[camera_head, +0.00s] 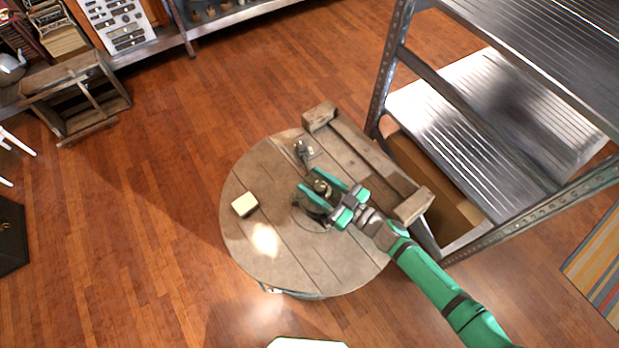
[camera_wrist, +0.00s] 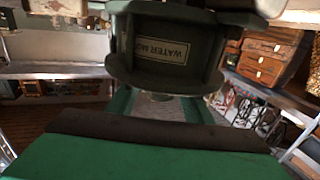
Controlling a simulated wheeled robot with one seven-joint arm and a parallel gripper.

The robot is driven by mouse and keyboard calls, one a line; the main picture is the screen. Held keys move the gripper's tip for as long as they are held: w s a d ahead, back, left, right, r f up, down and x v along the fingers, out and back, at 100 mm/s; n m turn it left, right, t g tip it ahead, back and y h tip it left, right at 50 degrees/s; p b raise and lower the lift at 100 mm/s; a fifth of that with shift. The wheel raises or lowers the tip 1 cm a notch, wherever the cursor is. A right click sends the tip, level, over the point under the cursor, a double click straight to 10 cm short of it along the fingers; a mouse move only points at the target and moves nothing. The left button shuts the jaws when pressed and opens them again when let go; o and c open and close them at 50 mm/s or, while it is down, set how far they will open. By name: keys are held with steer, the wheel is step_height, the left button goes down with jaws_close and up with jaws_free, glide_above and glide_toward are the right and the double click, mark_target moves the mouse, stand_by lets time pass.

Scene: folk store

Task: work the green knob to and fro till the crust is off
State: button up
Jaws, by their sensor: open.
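A dark green fixture (camera_head: 314,206) stands on the round wooden table (camera_head: 262,170), partly hidden by my gripper. In the wrist view a dark green part with a label starting "WATER" (camera_wrist: 162,50) fills the top middle, close ahead of my gripper. I cannot tell whether this part is the knob or the body under it. My gripper (camera_head: 309,181) is open, its two green fingers on either side of a small brownish top piece (camera_head: 321,186). Contact is not clear. No crust can be made out.
A small metal fitting (camera_head: 302,150) stands behind the gripper on the table. A cream block (camera_head: 244,204) lies at the left. A wooden crate-like frame (camera_head: 362,150) lies along the right edge. Metal shelving (camera_head: 392,75) stands close to the right. The table's front left is clear.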

steer(key=shift+x, duration=0.85)
steer(key=c, duration=1.1)
steer(key=shift+o, duration=0.2)
